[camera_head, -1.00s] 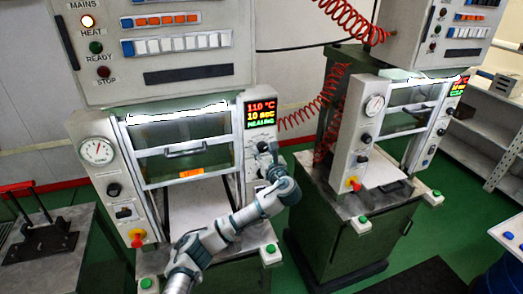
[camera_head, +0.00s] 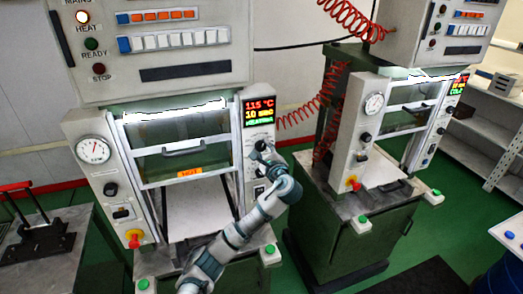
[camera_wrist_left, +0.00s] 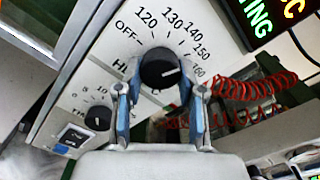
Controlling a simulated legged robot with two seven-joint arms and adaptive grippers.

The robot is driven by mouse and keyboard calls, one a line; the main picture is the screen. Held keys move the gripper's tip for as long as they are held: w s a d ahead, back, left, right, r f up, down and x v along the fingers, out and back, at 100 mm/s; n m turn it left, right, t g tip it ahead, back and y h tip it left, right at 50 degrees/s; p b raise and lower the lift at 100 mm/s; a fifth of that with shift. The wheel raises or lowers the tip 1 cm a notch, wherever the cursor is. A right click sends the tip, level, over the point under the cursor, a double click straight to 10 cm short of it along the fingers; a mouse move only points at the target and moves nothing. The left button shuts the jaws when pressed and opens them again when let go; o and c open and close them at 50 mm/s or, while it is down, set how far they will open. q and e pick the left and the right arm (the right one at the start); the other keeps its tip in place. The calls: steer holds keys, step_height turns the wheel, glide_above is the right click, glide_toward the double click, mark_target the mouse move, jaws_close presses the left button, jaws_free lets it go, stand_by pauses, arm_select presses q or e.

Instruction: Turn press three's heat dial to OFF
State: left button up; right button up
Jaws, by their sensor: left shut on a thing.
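The heat dial (camera_wrist_left: 160,66) is a round black knob with a white line, on a pale panel marked OFF, 120, 130, 140, 150 and 160. The line points to the right, roughly toward the 160 side, away from OFF. My left gripper (camera_wrist_left: 160,92) is shut on the dial, its blue-grey fingers on either side. In the head view my left gripper (camera_head: 263,152) is at the right column of the near press (camera_head: 180,165), below a lit display (camera_head: 259,111) reading about 115 °C. My right gripper is not in view.
A second small black dial (camera_wrist_left: 98,117) and a switch (camera_wrist_left: 74,136) sit lower on the panel. A second press (camera_head: 372,160) stands to the right, with a red coiled cable (camera_head: 305,110) between. A grey side table (camera_head: 62,245) stands at the left.

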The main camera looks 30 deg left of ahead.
arm_select(q)
steer(key=n, duration=0.1)
steer(key=n+b, duration=0.1)
steer(key=shift+d+f+n, duration=0.2)
steer(key=shift+n, duration=0.2)
steer(key=n+b, duration=0.1)
steer(key=n, duration=0.2)
steer(key=shift+d+n, duration=0.1)
steer(key=shift+n, duration=0.2)
steer(key=n+b, duration=0.2)
steer(key=n, duration=0.2)
steer(key=shift+s+b, duration=0.2)
steer(key=shift+b, duration=0.1)
steer(key=n+b, duration=0.2)
steer(key=n, duration=0.4)
steer(key=shift+b, duration=0.3)
steer(key=n+b, duration=0.1)
steer(key=n, duration=0.3)
steer(key=shift+n+b, duration=0.3)
steer(key=shift+b, duration=0.1)
steer(key=shift+r, duration=0.15)
steer(key=shift+s, duration=0.1)
